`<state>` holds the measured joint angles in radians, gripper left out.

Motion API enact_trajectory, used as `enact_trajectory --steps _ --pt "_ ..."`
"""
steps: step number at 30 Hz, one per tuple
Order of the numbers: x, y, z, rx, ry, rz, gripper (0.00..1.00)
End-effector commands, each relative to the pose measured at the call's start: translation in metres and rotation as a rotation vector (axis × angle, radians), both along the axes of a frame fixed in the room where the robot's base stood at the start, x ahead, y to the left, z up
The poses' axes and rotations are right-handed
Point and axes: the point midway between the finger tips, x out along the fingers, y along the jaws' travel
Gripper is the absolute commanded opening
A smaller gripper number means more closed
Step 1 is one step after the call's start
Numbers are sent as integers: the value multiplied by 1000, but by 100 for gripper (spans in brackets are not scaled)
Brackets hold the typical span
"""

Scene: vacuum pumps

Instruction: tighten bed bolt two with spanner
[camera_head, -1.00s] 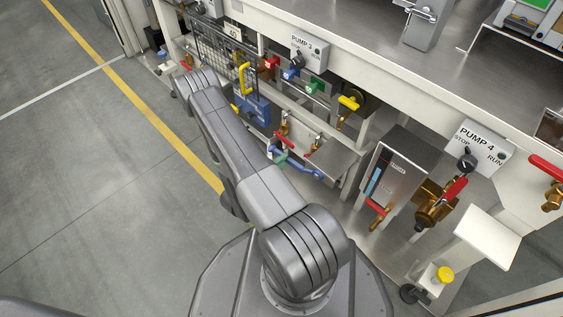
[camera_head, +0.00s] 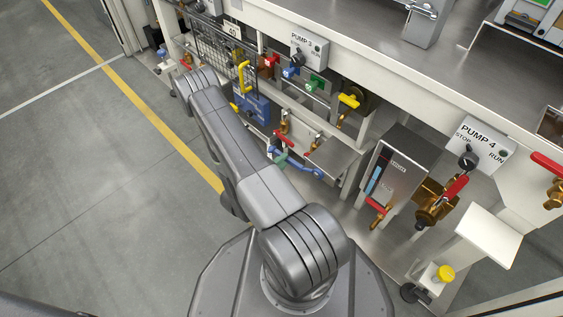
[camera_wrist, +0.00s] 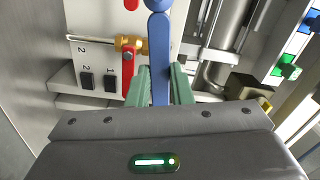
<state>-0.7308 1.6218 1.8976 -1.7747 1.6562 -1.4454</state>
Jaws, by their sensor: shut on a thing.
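A blue spanner (camera_wrist: 160,60) stands between the green fingers of my gripper (camera_wrist: 160,90) in the wrist view. The fingers are shut on its handle, and its rounded blue end reaches the top edge of that view. In the head view the spanner (camera_head: 301,168) shows beyond my arm, low beside the pump frame, with a green fingertip (camera_head: 280,159) at its left end. My arm hides most of the gripper there. I cannot make out bed bolt two or whether the spanner is seated on a bolt.
A red lever on a brass valve (camera_wrist: 130,44) is close left of the spanner. A white panel (camera_wrist: 92,60) with black switches is behind it. A green tap handle (camera_wrist: 288,68) is at right. The steel-and-white pump bench (camera_head: 390,75) rises beyond; open floor (camera_head: 80,180) lies left.

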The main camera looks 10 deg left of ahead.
Motion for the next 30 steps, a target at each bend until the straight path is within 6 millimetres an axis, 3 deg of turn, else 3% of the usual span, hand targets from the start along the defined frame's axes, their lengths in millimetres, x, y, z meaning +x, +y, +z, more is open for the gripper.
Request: enact_trajectory --steps 15,30 --pt "-2 -3 -3 -33 21 -6 0" --pt "0 -2 12 55 -43 -6 0"
